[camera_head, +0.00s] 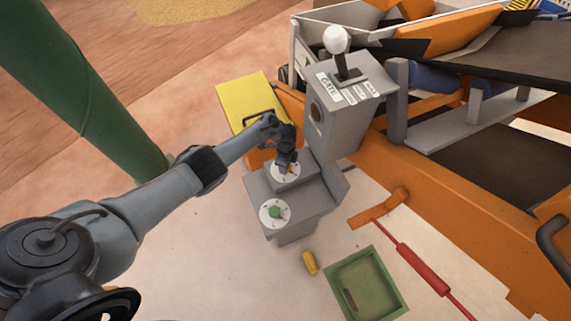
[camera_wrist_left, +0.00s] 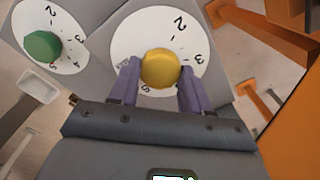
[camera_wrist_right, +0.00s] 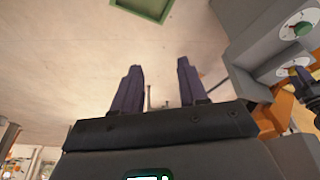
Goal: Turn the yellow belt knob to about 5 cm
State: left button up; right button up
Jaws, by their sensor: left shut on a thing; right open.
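The yellow belt knob (camera_wrist_left: 160,68) sits at the middle of a white numbered dial (camera_wrist_left: 128,42) on a grey control box. My left gripper (camera_head: 286,163) is shut on it, one finger on each side in the left wrist view. In the head view the gripper hides most of the knob. Numbers such as 2, 3 and 5 show around the dial; I cannot make out a pointer on the knob. My right gripper (camera_wrist_right: 158,75) is open and empty, above the pale floor in the right wrist view.
A green knob (camera_head: 275,212) on its own dial sits just in front, on the lower step of the box. A grey gate box with a white-tipped lever (camera_head: 336,40) stands behind. A green tray (camera_head: 366,284), a yellow piece (camera_head: 310,263) and a red rod (camera_head: 424,270) lie nearby.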

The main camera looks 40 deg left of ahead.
dwell(0.4)
pick_arm(q)
jog(key=shift+f, duration=0.1)
jog(key=o, duration=1.1)
jog(key=shift+c, duration=0.2)
notch_tip(320, 180, up, 11)
jog(key=p, duration=0.6)
jog(key=shift+s, duration=0.1)
